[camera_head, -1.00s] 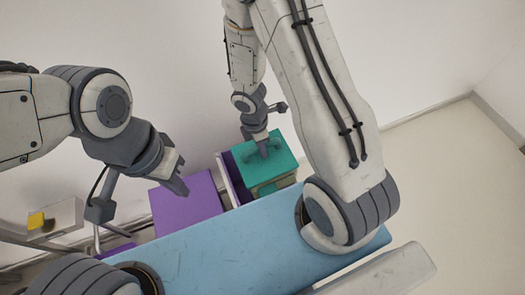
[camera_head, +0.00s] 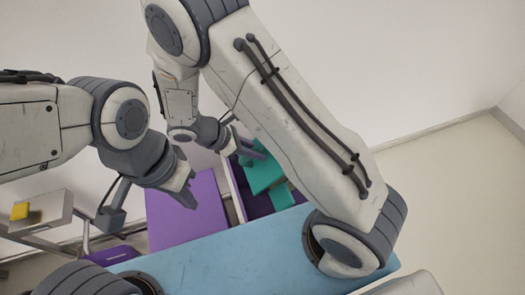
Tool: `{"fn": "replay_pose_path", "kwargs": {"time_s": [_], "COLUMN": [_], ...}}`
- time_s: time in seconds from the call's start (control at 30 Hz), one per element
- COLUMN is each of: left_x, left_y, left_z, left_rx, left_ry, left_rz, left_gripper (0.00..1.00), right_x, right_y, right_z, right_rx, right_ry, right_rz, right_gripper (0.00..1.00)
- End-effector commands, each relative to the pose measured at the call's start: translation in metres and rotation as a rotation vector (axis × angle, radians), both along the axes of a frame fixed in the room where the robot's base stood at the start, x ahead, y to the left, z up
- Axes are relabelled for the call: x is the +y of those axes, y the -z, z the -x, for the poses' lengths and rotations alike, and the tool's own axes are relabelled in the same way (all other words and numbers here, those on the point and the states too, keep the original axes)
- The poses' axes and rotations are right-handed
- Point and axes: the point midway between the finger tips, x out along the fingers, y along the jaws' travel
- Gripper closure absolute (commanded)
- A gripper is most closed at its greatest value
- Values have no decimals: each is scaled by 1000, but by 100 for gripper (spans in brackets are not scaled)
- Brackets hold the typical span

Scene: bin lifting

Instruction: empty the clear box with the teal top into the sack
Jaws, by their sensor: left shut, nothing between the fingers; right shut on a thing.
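The clear box's teal top (camera_head: 262,174) shows tilted in the head view, above or inside a purple open-topped container (camera_head: 229,189). Its clear body is mostly hidden by my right arm. My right gripper (camera_head: 243,149) is turned sideways and shut on the box at its teal top. My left gripper (camera_head: 189,195) is shut and empty, in front of a purple flat-faced block (camera_head: 185,222). I cannot tell for sure which thing is the sack; the purple open container may be it. The box's contents are not visible.
A light blue surface (camera_head: 225,255) lies in front of the purple things. White walls stand behind, and bare floor (camera_head: 455,190) is at the right.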

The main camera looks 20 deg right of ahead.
Motion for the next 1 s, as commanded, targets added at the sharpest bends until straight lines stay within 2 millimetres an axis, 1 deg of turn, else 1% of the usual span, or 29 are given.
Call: {"fn": "replay_pose_path", "kwargs": {"time_s": [0.03, 0.3, 0.4, 0.63, 1.0], "left_x": [0, 0, 0, 0, 0], "left_y": [10, 39, 48, 59, 59], "left_z": [0, 0, 0, 0, 0], "left_rx": [0, 0, 0, 0, 0], "left_ry": [0, 0, 0, 0, 0], "left_rz": [0, 0, 0, 0, 0], "left_gripper": [100, 100, 100, 100, 100], "right_x": [4, 21, 26, 31, 33], "right_y": [11, 38, 44, 49, 49], "right_z": [-1, -6, -7, -9, -9], "right_rx": [2, 2, 0, 1, 1], "right_ry": [-4, -2, -2, 0, 0], "right_rz": [47, 273, 342, 425, 442], "right_gripper": [100, 100, 100, 100, 100]}}
